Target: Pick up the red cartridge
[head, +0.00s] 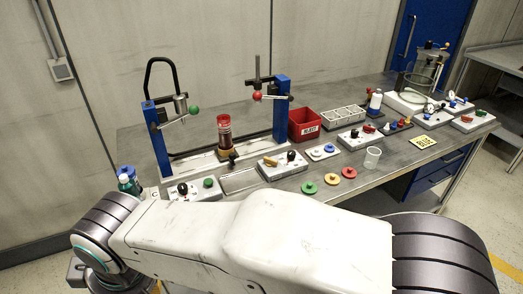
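A red cylinder (224,128), which looks like the red cartridge, stands upright between two blue posts of a bench fixture (282,108). Its lower part is darker, and a brownish block (223,153) is at its foot. My white arm crosses the bottom of the head view, in front of the bench. Its fingertips do not show, so I cannot see whether anything is held.
The grey bench (386,176) carries control boxes, a red bin (305,124), a grey compartment tray (343,119) and a clear cup (372,158). Green, red and yellow discs lie near its front edge. A green-blue bottle (128,180) stands at the left end.

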